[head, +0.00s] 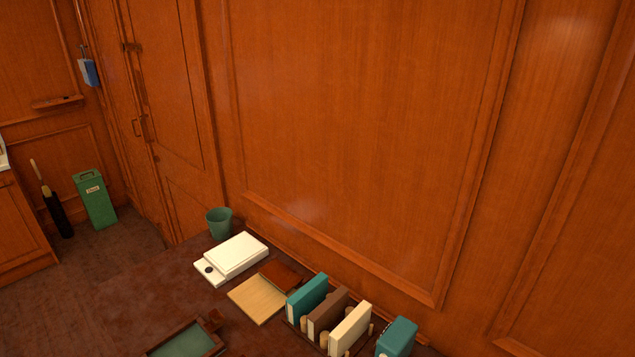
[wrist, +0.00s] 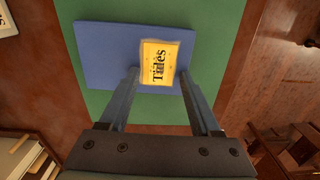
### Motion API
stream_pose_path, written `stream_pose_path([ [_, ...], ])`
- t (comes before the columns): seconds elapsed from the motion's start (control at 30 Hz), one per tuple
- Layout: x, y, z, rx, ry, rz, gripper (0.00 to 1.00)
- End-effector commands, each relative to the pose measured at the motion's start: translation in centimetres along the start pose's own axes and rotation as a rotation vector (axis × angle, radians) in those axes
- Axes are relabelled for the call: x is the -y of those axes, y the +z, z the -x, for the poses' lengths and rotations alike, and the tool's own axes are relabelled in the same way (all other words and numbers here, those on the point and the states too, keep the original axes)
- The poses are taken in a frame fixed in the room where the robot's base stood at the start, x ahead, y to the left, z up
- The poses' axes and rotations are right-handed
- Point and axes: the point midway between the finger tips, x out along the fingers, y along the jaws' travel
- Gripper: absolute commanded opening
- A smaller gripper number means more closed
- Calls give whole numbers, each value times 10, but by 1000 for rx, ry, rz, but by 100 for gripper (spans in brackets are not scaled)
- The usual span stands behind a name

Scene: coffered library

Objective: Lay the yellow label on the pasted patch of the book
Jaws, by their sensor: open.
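The yellow label (wrist: 160,62), with dark lettering that seems to read "Tales", shows over the blue book (wrist: 105,55) in the wrist view, right of the middle of its cover. The book lies on a green mat (wrist: 222,20). My gripper (wrist: 158,76) is open, its two fingers apart on either side of the label's lower end. I see no pasted patch as a separate area; the label may cover it. I cannot tell whether the label touches the cover. The head view shows neither my gripper, the label nor the blue book.
In the head view, a dark table holds a green cup (head: 219,222), a white scale-like box (head: 234,256), a pale wooden board (head: 257,298), a rack of upright books (head: 327,312) and a green-lined tray (head: 185,345). A wood-panelled wall (head: 370,120) stands behind.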

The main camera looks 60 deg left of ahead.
Motion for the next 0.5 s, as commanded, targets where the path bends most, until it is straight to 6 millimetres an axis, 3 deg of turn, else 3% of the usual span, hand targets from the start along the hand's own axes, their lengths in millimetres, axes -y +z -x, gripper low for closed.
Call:
stream_pose_path([
  [0.17,-2,0,23,-1,6,-3,77],
  [0.5,-2,0,92,-3,6,-2,77],
])
